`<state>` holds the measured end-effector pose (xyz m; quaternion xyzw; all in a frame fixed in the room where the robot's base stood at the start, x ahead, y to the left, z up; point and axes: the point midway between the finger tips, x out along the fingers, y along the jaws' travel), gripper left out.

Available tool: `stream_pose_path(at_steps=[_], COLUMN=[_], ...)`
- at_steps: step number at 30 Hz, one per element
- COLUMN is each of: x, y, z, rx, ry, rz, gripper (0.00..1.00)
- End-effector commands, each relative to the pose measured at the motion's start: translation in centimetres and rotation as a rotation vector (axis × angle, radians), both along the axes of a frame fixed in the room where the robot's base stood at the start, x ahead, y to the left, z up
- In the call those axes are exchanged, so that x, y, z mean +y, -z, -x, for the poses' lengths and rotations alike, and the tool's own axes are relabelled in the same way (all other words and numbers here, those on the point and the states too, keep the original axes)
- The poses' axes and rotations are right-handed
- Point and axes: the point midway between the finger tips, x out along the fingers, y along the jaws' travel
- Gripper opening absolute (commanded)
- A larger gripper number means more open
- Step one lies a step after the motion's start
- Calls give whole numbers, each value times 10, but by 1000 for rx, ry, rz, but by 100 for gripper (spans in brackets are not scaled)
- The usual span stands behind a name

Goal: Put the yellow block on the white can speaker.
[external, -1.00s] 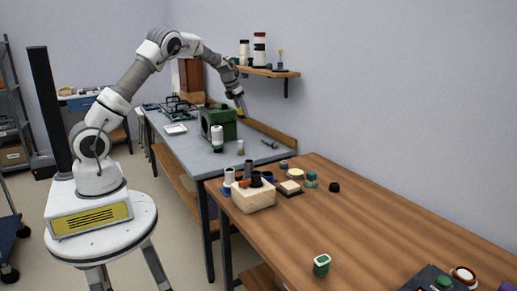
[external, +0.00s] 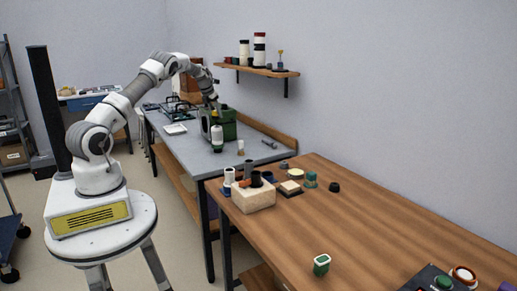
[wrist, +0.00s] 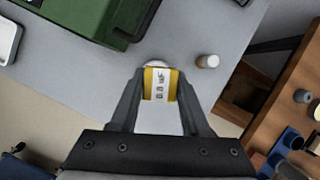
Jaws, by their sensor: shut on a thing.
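My gripper (wrist: 158,92) is shut on the yellow block (wrist: 173,84), which shows a white face with dark marks in the wrist view. In the external view my gripper (external: 215,106) and the yellow block (external: 215,113) are in front of the green box and above a white can (external: 217,132), which looks like the white can speaker. The can stands upright on the grey table, with a dark green base. A gap shows between block and can. In the wrist view only a pale rim of the can (wrist: 155,63) shows past the block; the rest is hidden.
The green box (external: 228,122) stands close behind the can. A small pale cylinder (external: 240,147) stands to the can's right, and also shows in the wrist view (wrist: 207,61). A wall shelf (external: 262,71) is higher up. The wooden table (external: 370,220) is nearer the camera.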

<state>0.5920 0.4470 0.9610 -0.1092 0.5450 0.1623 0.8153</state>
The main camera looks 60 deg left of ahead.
Motion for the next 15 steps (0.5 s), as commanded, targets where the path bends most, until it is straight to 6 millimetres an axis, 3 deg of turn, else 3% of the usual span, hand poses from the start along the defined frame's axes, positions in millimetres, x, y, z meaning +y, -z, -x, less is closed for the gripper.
stream_pose_path(at_steps=[5,12,15], x=[5,4,4], y=[9,42,43], z=[0,1,0], rx=[0,0,-1], ry=[0,0,0], rz=[1,1,0], gripper=[0,0,0])
